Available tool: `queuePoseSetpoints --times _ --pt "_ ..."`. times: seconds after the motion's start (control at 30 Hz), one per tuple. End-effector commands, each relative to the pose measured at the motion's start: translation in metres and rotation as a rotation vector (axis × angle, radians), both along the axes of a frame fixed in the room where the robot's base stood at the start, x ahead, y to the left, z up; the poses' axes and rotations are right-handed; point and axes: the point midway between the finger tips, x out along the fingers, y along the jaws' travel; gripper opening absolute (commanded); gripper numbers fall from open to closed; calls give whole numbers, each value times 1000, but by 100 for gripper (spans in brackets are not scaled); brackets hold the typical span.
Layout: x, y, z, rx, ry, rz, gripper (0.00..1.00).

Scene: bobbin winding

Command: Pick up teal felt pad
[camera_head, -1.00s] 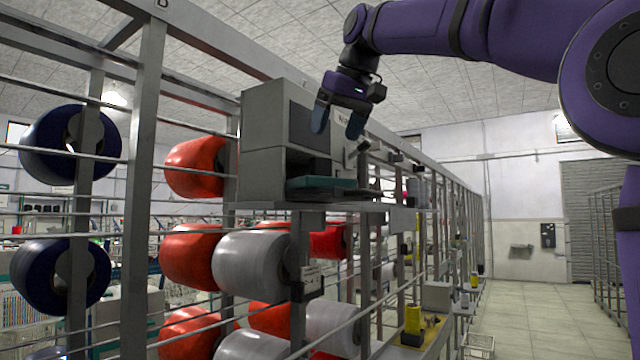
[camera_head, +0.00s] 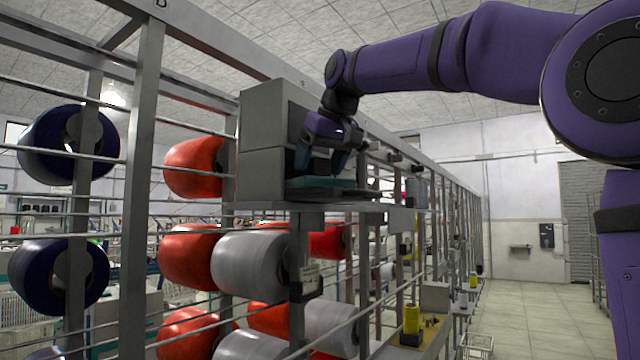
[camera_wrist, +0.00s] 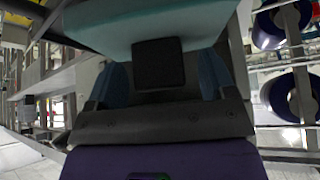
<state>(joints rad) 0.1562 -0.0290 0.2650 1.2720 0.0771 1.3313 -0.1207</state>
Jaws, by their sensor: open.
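The teal felt pad (camera_head: 322,183) lies flat on the ledge at the front of a grey box-shaped unit (camera_head: 262,130). In the wrist view a broad teal surface (camera_wrist: 205,20), which looks like the pad, fills the top of the picture. My gripper (camera_head: 320,163) is open, pointing down just above the pad, its fingertips close to the top. The head view does not show clearly whether they touch it. In the wrist view the blue fingers of my gripper (camera_wrist: 162,75) are spread, with a dark square between them.
The unit's side wall and recess stand close left of my gripper. A metal rack with red spools (camera_head: 195,167), grey spools (camera_head: 250,264) and dark blue spools (camera_head: 62,277) stands below and left. A yellow object (camera_head: 412,320) sits on a lower shelf.

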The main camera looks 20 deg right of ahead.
Motion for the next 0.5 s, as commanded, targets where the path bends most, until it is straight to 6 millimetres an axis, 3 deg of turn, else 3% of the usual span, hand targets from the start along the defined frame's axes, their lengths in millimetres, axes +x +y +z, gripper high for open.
queuePoseSetpoints --times 0.03,0.23,0.3,0.5 --pt "0 0 0 0 0 0 72" --pt "0 0 0 0 0 0 26" --pt "0 0 0 0 -1 0 19" --pt "0 0 1 0 -1 0 19"
